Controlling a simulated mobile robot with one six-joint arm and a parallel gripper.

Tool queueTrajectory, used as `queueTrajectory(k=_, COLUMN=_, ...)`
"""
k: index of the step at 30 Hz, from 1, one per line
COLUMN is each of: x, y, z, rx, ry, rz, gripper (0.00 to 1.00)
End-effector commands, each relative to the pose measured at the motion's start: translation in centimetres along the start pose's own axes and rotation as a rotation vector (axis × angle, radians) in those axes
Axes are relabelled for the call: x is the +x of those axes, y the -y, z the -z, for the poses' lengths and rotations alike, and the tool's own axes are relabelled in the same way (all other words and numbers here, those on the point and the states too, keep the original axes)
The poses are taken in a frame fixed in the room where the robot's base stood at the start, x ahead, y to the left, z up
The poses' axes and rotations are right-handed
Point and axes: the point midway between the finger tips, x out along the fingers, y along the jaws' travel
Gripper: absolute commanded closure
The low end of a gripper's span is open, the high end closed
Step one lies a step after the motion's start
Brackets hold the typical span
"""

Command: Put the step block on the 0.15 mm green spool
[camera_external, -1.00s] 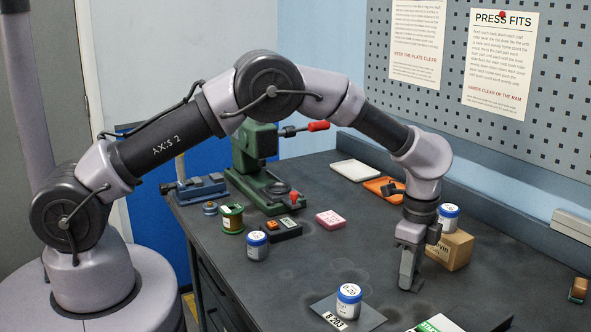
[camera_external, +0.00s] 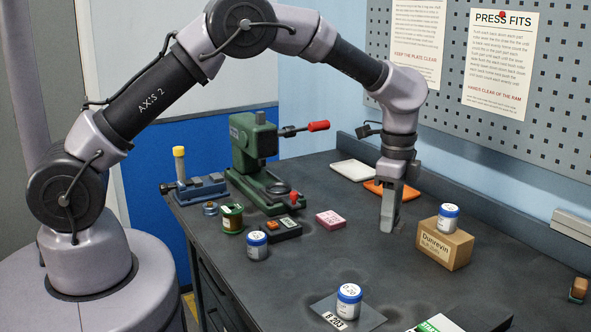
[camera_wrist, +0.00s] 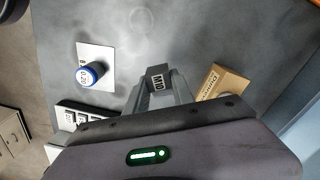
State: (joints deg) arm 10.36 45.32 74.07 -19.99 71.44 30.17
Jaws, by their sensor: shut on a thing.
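My gripper (camera_external: 388,226) is above the bench, right of its middle, pointing down. The green spool (camera_external: 232,219) stands upright on the bench at the left, in front of the green press. Its label is too small to read. The spool is well to the left of my gripper and apart from it; it does not show in the wrist view.
The green press (camera_external: 252,150) is behind. A jar (camera_external: 349,301) stands on a grey plate; another tops a cardboard box (camera_external: 445,248).

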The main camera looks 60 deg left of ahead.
Motion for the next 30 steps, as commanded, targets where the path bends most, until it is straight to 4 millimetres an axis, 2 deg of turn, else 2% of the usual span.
queueTrajectory(k=1, x=-0.5, y=0.6, z=-2.4, rx=-0.053, ry=-0.001, rz=0.0, gripper=1.0)
queueTrajectory(k=4, x=-0.9, y=1.1, z=-7.7, rx=-0.17, ry=-0.001, rz=-0.002, gripper=1.0)
queueTrajectory(k=8, x=-1.5, y=0.4, z=-16.0, rx=-0.354, ry=-0.003, rz=-0.002, gripper=1.0)
queueTrajectory(k=9, x=-1.7, y=-0.3, z=-18.8, rx=-0.419, ry=-0.003, rz=-0.002, gripper=1.0)
queueTrajectory(k=11, x=-1.8, y=-1.8, z=-22.9, rx=-0.518, ry=-0.003, rz=-0.001, gripper=1.0)
queueTrajectory(k=12, x=-1.9, y=-3.0, z=-25.5, rx=-0.585, ry=-0.004, rz=0.001, gripper=1.0)
queueTrajectory(k=16, x=-1.7, y=-8.2, z=-32.4, rx=-0.785, ry=-0.004, rz=0.004, gripper=1.0)
queueTrajectory(k=19, x=-1.4, y=-12.2, z=-35.8, rx=-0.908, ry=-0.004, rz=0.006, gripper=1.0)
queueTrajectory(k=21, x=-1.1, y=-14.5, z=-37.3, rx=-0.972, ry=-0.003, rz=0.007, gripper=1.0)
queueTrajectory(k=24, x=-0.8, y=-16.7, z=-38.4, rx=-1.03, ry=-0.003, rz=0.007, gripper=1.0)
queueTrajectory(k=27, x=-0.6, y=-17.0, z=-38.8, rx=-1.054, ry=-0.002, rz=0.006, gripper=1.0)
queueTrajectory(k=29, x=-0.3, y=-15.8, z=-38.9, rx=-1.055, ry=-0.002, rz=0.007, gripper=1.0)
queueTrajectory(k=30, x=-0.1, y=-14.5, z=-38.9, rx=-1.055, ry=-0.003, rz=0.007, gripper=1.0)
